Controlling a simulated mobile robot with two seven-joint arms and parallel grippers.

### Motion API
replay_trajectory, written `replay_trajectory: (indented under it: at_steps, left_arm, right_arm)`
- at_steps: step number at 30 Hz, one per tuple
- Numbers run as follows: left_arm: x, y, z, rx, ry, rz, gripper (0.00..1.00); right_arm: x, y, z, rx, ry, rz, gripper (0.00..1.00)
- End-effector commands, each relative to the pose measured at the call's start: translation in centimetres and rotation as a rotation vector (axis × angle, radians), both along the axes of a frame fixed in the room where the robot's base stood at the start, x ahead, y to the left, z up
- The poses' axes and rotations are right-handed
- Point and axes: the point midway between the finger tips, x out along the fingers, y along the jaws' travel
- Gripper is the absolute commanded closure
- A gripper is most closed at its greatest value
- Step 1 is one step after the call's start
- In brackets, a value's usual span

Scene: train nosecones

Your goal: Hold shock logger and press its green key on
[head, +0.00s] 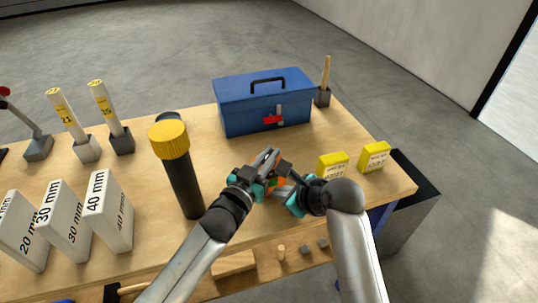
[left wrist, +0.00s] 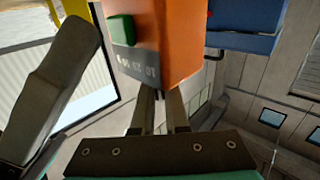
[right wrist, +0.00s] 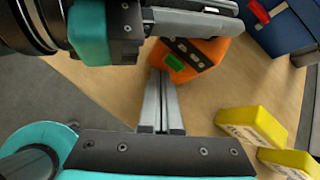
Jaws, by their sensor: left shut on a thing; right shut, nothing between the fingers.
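The shock logger is an orange block (left wrist: 175,35) with a dark label panel and a raised green key (left wrist: 122,30). My left gripper (left wrist: 165,98) is shut on the logger and holds it over the bench. In the right wrist view the orange logger (right wrist: 210,52) shows its green key (right wrist: 174,62) just beyond the fingertips of my right gripper (right wrist: 160,72). The right gripper is shut and empty; I cannot tell whether it touches the key. In the head view both grippers meet around the logger (head: 280,183) and partly hide it.
A blue toolbox (head: 265,108) stands behind the grippers. Two yellow boxes (head: 333,165) (head: 375,156) lie to the right. A dark cylinder with a yellow cap (head: 180,172) stands close left of my left arm. White thickness blocks (head: 108,210) stand farther left. Bare wood lies between.

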Motion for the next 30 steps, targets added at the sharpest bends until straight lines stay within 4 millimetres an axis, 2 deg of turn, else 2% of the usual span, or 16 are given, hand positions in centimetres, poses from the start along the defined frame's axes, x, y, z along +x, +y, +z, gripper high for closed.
replay_trajectory:
  at_steps: [6,30]
  left_arm:
    - [-0.02,0.0,-0.07,0.001,0.002,0.0,1.0]
    - [-0.02,0.0,-0.07,0.0,0.001,0.0,1.0]
  right_arm:
    - [0.7,0.24,0.03,0.001,0.0,0.0,1.0]
    - [1.14,0.34,0.03,0.0,-0.001,0.0,1.0]
